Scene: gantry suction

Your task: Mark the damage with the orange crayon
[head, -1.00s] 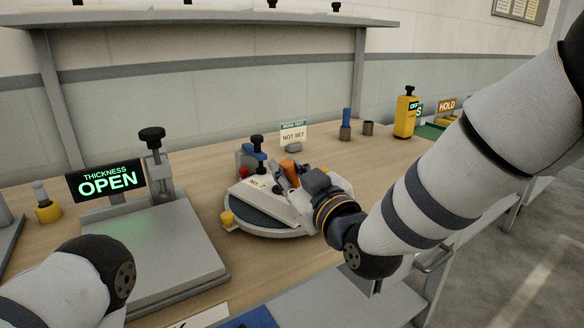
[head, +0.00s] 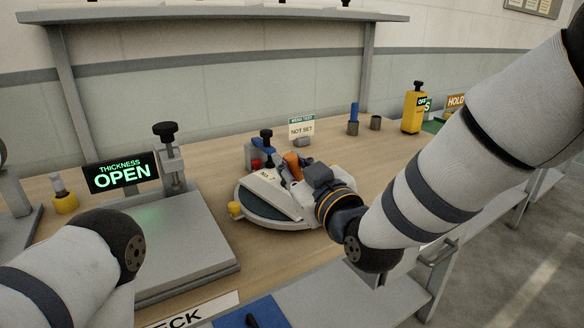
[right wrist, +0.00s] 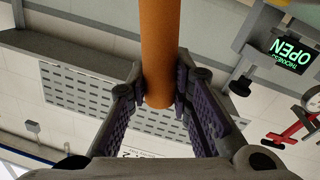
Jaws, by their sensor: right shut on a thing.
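The orange crayon (head: 293,164) is in my right gripper (head: 297,175), which is shut on it over the round fixture (head: 245,213). In the right wrist view the crayon (right wrist: 160,45) stands between the two fingers (right wrist: 160,85) with one end showing. The fixture has a dark disc, a pale numbered label plate (head: 265,182), a black knob and yellow knobs. My gripper hides its right part. I cannot make out the damage, nor whether the crayon touches anything. Only a link of my left arm shows at lower left; its gripper is out of view.
The thickness gauge with its OPEN display (head: 122,172) stands left of the fixture. Behind are the NOT SET sign (head: 301,128), a blue-topped peg (head: 353,118), a small cup (head: 375,123) and a yellow device (head: 413,110). A blue mat (head: 255,313) lies at the front edge.

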